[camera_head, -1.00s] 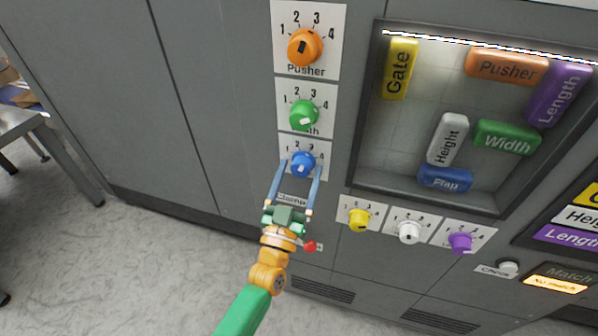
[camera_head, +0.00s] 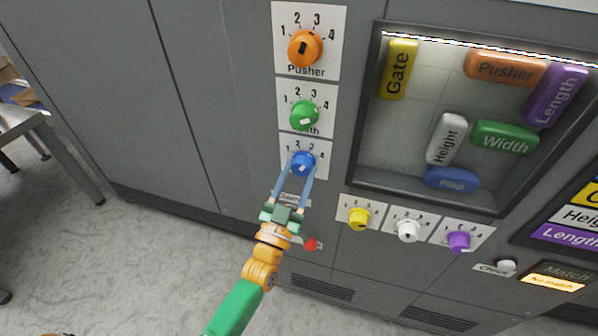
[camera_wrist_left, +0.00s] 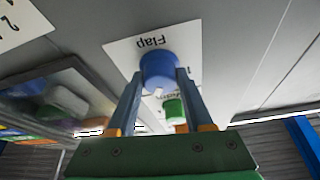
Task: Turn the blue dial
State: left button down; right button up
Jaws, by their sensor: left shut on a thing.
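The blue dial (camera_head: 302,162) sits on a white numbered plate on the grey cabinet, below the green dial. My left gripper (camera_head: 301,172) reaches up to it from below, with a finger on each side of the knob, shut on it. In the left wrist view the blue dial (camera_wrist_left: 159,70) is between the two fingertips (camera_wrist_left: 159,76), and its plate reads "Flap". A pale mark shows on the knob's lower face there. My right gripper is not in view.
The orange dial (camera_head: 305,48) and green dial (camera_head: 303,115) are above. Yellow (camera_head: 358,219), white (camera_head: 408,230) and purple (camera_head: 459,241) dials are at lower right, beneath a window with coloured labelled blocks. A red knob (camera_head: 310,244) is close beside my left wrist.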

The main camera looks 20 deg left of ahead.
pick_arm(q)
jog(key=m+h+p, duration=0.1)
jog(key=m, duration=0.3)
jog(key=m+g+h+p, duration=0.1)
jog(key=m+h, duration=0.1)
jog(key=m, duration=0.1)
jog(key=shift+a+m+g+h, duration=0.15)
jog(key=shift+m+g+h, duration=0.15)
jog(key=shift+m, duration=0.4)
jog(key=shift+c, duration=1.4)
grip_release()
jog(key=b+v, duration=0.1)
jog(key=v, duration=0.6)
jog(key=shift+a, duration=0.1)
